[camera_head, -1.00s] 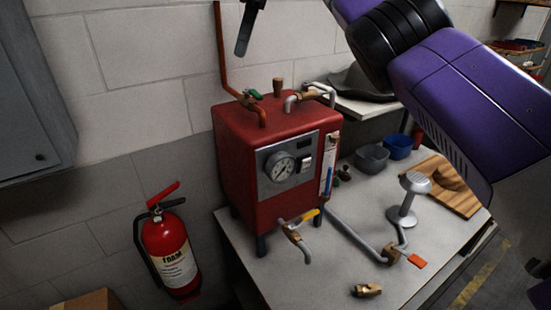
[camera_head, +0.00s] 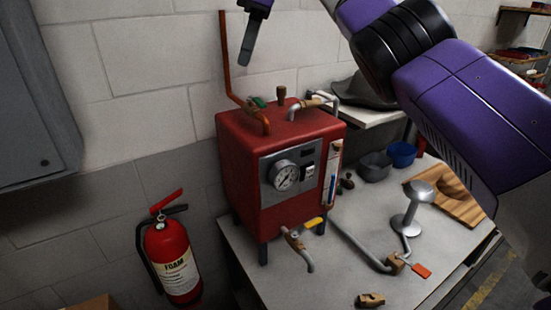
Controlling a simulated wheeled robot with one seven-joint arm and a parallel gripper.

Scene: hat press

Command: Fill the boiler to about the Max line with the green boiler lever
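The red boiler (camera_head: 237,150) stands on the bench with a dial gauge (camera_head: 284,176) and switches on its front panel. The green boiler lever (camera_head: 258,102) sits on the copper pipe fitting at the boiler's top left. A sight gauge (camera_head: 333,174) with a blue part is on the boiler's right front edge; its Max line is too small to read. My gripper (camera_head: 250,40) is at the top of the picture, above the green lever and apart from it. Only one dark finger shows clearly, so its opening cannot be judged. It appears to hold nothing.
A yellow-handled tap (camera_head: 306,226) juts from the boiler's front. An orange-handled valve (camera_head: 421,271), a metal stand (camera_head: 413,205), bowls (camera_head: 375,165) and a wooden board (camera_head: 463,198) are on the bench. A fire extinguisher (camera_head: 172,260) hangs left. Space around the green lever looks clear.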

